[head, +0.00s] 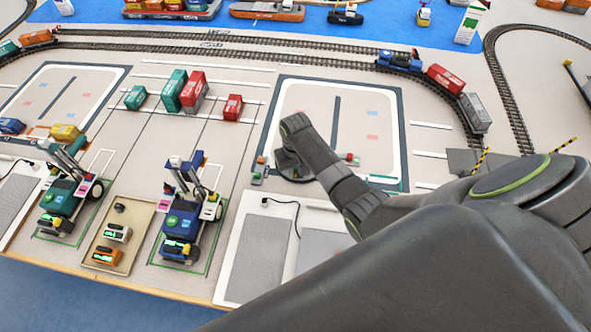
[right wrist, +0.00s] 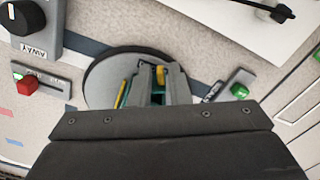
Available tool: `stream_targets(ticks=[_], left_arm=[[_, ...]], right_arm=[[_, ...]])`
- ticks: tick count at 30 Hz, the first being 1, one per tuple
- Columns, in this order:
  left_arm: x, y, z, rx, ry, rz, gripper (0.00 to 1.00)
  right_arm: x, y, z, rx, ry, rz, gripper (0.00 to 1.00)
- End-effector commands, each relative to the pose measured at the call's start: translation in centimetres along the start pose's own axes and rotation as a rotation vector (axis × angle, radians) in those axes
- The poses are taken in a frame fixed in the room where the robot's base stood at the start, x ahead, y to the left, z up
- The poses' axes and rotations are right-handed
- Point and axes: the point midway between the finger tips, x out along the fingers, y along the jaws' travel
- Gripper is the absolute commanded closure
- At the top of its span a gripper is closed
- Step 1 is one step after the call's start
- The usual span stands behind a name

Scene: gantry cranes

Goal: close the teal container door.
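My right gripper (head: 290,150) points down over a dark round disc (head: 283,170) on the board. In the right wrist view, its grey fingers (right wrist: 157,84) are over the same disc (right wrist: 102,77). Teal surfaces and a yellow-orange piece show around and between the fingers, but too little is visible to identify a container or its door. Whether the fingers touch anything is unclear. A small teal container (head: 136,97) and a larger teal container (head: 174,91) stand in the marked lanes at centre left, away from the gripper. My left gripper is out of view.
A dark knob box marked AWAY (right wrist: 32,22), a red button (right wrist: 27,86) and a green button (right wrist: 239,91) surround the disc. Red containers (head: 233,107), toy vehicles (head: 181,215) and a tray (head: 143,212) stand left. Rails and a train (head: 446,79) lie behind my right arm.

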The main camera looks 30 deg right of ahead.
Motion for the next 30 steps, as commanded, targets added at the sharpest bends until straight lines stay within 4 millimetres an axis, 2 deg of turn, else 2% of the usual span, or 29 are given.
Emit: stream_targets(ticks=[7,11,19,30], left_arm=[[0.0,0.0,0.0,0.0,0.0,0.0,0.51],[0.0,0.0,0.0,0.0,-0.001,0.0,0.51],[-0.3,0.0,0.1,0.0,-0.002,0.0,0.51],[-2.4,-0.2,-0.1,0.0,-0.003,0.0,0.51]], right_arm=[[0.0,0.0,0.0,0.0,0.0,0.0,0.84],[0.0,0.0,0.0,0.0,0.0,0.0,0.99],[-0.1,-0.1,-0.1,0.02,0.0,0.0,1.0],[-0.2,-0.3,-1.2,0.329,-0.001,0.0,1.0]])
